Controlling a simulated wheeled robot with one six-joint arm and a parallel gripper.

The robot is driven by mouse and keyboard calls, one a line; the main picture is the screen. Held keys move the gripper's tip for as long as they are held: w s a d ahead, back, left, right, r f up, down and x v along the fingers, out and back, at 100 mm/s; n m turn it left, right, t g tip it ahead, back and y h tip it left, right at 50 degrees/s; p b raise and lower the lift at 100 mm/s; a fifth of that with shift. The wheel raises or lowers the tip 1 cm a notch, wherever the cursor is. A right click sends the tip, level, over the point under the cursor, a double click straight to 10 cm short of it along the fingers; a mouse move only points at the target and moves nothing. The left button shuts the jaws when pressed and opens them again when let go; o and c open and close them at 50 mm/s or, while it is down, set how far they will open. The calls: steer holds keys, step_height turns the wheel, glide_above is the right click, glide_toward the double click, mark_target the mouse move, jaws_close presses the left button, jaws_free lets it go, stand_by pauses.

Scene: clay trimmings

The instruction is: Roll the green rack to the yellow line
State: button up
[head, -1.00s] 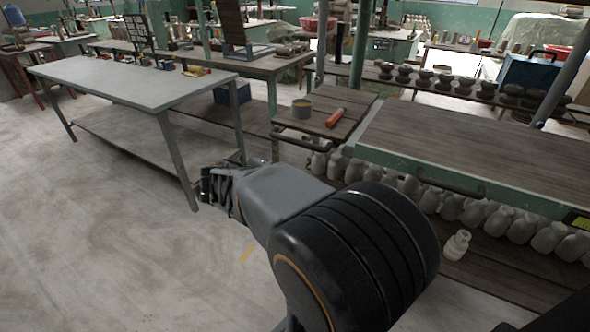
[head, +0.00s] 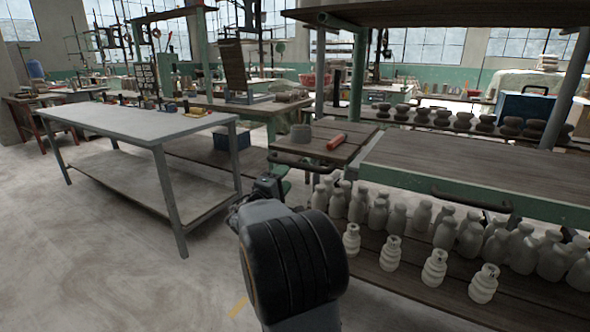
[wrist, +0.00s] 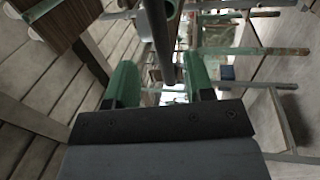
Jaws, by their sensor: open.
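The green rack (head: 375,172) stands at the right, with wooden shelves and a green frame. A dark handle (head: 303,164) is on its near left end, below a small wooden shelf. My gripper (head: 268,184) is just below and left of that handle in the head view, partly hidden by my wrist. In the wrist view, my two green fingers (wrist: 160,82) are apart, with a dark bar (wrist: 161,45) showing between or beyond them. I cannot tell whether they touch it. A short piece of the yellow line (head: 238,307) shows on the floor at the bottom.
Several grey and pale bottles (head: 440,225) stand on the rack's lower shelf. A grey table (head: 140,121) stands at the left. The floor at front left is clear.

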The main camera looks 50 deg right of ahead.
mark_target(294, 167)
steer(key=x, duration=0.7)
steer(key=shift+w+d+b, duration=0.1)
steer(key=shift+d+b, duration=0.1)
steer(key=shift+b, duration=0.15)
jaws_close()
steer(key=shift+a, duration=0.1)
